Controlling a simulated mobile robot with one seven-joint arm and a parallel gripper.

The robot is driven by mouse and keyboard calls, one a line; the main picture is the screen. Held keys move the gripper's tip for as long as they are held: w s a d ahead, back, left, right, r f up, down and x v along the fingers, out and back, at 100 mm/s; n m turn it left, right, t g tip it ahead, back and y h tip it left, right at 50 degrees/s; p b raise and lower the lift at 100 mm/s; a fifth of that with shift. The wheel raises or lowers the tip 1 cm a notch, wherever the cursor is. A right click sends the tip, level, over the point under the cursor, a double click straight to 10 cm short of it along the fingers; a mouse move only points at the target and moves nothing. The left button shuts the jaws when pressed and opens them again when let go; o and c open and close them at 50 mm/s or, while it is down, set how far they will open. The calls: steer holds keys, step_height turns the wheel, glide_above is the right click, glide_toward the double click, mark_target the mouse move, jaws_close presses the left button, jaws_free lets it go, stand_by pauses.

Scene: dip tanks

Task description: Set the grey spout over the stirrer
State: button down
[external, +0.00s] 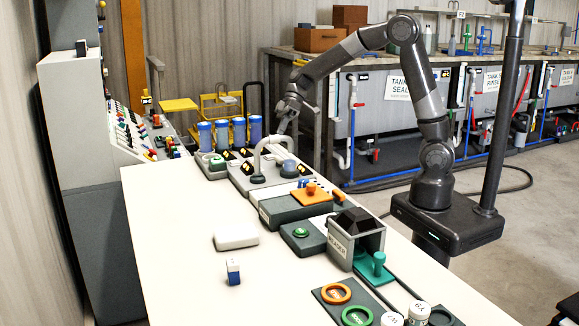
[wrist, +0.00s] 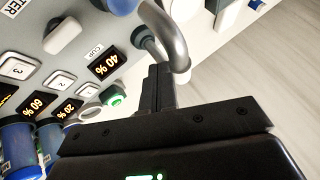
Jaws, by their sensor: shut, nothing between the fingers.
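The grey spout (external: 262,153) is a bent pipe that rises from a round foot on the grey panel and arches to the right. In the wrist view the spout (wrist: 166,28) curves down close to my fingers. My gripper (external: 283,128) is shut and empty at the spout's upper arm. In the wrist view its closed fingertips (wrist: 158,75) are beside the pipe; I cannot tell whether they touch it. No stirrer label is readable. A blue-domed fixture (external: 289,167) sits near the spout's free end; I cannot tell whether it is the stirrer.
Several blue canisters (external: 222,134) stand behind the spout. Lit percent displays (wrist: 104,63) and a green-lit button (wrist: 115,99) are close to my fingers. A grey hopper box (external: 355,237) and an orange plate (external: 312,195) lie nearer the camera. The table's left side (external: 170,210) is mostly clear.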

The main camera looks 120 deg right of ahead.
steer(key=w+a+m+t+h, duration=0.1)
steer(key=w+a+m+h, duration=0.3)
steer(key=a, duration=0.8)
steer(key=shift+w+m, duration=1.1)
steer(key=shift+w, duration=0.15)
steer(key=shift+w+a, duration=0.1)
steer(key=shift+a, duration=0.05)
steer(key=s+a+r, duration=0.5)
steer(key=s+r, duration=0.2)
steer(key=s, duration=0.1)
steer(key=shift+a, duration=0.35)
